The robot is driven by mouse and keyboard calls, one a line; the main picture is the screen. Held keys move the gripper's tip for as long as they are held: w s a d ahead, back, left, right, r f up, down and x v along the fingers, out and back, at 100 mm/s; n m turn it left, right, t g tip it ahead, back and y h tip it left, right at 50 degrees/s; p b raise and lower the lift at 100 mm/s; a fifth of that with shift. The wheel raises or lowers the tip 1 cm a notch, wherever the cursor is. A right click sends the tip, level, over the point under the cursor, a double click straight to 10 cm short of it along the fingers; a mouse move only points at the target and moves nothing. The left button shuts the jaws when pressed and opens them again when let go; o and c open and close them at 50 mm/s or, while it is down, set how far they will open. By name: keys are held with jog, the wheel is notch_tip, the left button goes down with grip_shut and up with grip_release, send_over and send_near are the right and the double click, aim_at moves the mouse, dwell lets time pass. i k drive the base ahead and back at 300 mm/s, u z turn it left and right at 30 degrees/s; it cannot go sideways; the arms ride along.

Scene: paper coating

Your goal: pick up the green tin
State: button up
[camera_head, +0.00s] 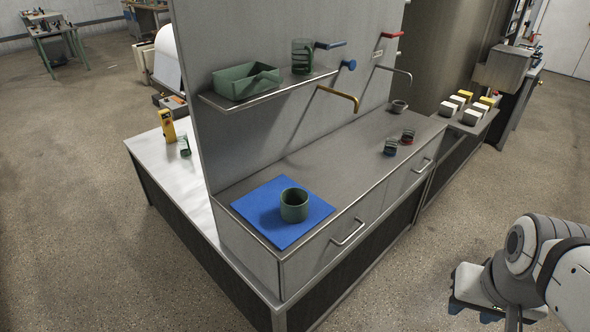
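The green tin (294,206) is a short, open-topped cylinder standing upright on a blue mat (262,219) on the near end of the grey counter. My gripper (470,289) is at the lower right, off the counter and well apart from the tin. Its fingers are partly hidden by my arm, and I cannot tell whether it is open or shut.
A shelf (262,97) above the counter carries a green tray (247,82) and a glass beaker (302,57). A brass tap (338,95) juts over the counter. A drawer handle (350,232) sticks out in front. Floor at right is clear.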

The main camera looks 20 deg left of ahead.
aim_at(294, 201)
jog(key=u, duration=2.1)
jog(key=i, duration=0.95)
jog(key=z, duration=0.05)
